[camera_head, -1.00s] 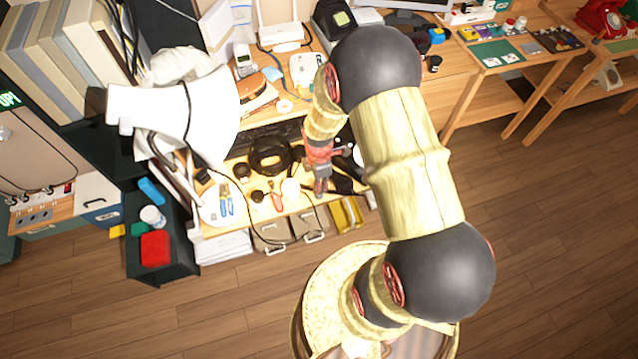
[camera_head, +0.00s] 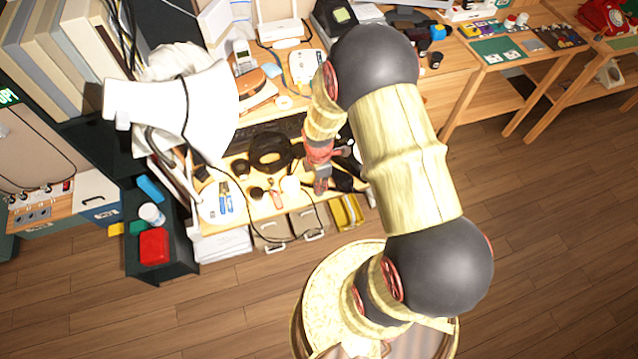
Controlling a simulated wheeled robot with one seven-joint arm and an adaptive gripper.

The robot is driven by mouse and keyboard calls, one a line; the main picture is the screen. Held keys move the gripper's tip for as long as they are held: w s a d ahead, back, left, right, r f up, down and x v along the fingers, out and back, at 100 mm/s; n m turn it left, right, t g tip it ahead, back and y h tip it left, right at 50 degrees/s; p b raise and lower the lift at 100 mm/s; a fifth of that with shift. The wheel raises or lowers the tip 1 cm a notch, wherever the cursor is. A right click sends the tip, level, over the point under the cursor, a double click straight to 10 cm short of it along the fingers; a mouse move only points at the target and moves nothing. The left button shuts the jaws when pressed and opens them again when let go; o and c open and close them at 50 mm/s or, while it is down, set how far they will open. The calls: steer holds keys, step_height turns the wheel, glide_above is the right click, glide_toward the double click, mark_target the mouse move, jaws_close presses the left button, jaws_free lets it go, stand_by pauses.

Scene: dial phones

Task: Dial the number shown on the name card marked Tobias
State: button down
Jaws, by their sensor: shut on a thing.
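My gripper (camera_head: 321,185) hangs over the front part of the cluttered desk, right of a black ring-shaped object. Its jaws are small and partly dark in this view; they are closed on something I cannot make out. A red phone (camera_head: 604,14) sits on the far right table, cut by the frame's top edge. A grey handset (camera_head: 243,58) stands on the desk at the back left, and a white device with a small screen (camera_head: 305,67) lies right of it. White cards (camera_head: 490,56) lie on a green mat, too small to read. I cannot find the name Tobias.
A black ring-shaped object (camera_head: 270,151) and small tools crowd the desk front. A dark bin (camera_head: 170,262) with a red item stands at lower left. Wooden floor (camera_head: 540,240) is clear at right.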

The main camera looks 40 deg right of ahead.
steer(key=c, duration=1.8)
jaws_free()
steer(key=shift+o, duration=0.2)
step_height(320, 180, up, 12)
